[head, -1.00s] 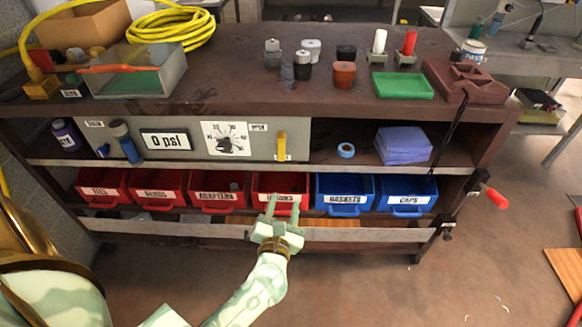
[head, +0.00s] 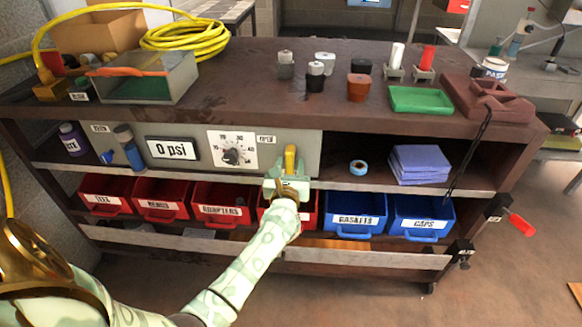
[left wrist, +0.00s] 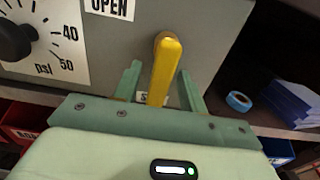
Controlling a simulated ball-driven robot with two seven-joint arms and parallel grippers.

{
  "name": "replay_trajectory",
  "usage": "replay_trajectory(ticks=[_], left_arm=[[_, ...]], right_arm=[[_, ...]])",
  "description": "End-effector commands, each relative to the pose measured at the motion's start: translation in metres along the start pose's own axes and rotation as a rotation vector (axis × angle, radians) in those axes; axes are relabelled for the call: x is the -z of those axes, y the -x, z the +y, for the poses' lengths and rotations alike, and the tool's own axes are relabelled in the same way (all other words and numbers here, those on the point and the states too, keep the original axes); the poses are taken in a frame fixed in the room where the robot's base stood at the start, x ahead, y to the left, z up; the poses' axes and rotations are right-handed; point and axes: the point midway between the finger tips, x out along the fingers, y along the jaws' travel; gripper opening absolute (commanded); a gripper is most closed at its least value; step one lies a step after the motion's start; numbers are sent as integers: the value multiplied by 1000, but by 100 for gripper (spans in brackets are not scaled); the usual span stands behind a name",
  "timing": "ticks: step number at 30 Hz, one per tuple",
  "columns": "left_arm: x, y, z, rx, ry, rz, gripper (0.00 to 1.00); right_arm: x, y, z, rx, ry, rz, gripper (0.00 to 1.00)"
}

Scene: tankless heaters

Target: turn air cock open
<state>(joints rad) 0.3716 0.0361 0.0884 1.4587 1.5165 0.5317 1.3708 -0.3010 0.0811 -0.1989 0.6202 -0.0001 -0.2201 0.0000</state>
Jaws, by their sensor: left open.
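The air cock is a yellow lever (head: 290,158) on the grey panel (head: 193,170) in the shelf, right of the dial. It points straight up and down, with an OPEN label (left wrist: 109,7) to its upper left in the left wrist view. A label under the lever is mostly hidden by my gripper. My left gripper (head: 288,178) is open at the lever. In the left wrist view the yellow lever (left wrist: 162,70) stands between the two green fingers, with a gap on each side. My right gripper is not in view.
The panel also holds a 0 psi display (head: 172,149) and a pressure dial (head: 232,150). Red bins (head: 220,205) and blue bins (head: 355,214) sit below. Blue tape (head: 358,167) and purple-blue cloths (head: 419,163) lie right of the panel. A yellow hose (head: 180,40) lies on top.

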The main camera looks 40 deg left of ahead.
Motion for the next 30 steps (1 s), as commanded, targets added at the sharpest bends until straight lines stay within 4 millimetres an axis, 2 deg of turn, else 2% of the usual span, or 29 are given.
replay_trajectory(ticks=[9,10,14,15,23,30], left_arm=[[0,-4,0,0,1,0,42],[0,-4,0,0,1,0,39],[0,-4,0,0,0,0,3],[0,-4,0,0,0,0,0],[-1,-4,0,0,-15,0,0],[-3,-4,3,1,-112,0,0]], right_arm=[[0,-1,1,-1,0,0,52],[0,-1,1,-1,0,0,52],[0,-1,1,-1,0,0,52],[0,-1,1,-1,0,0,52],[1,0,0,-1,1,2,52],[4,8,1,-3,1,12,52]])
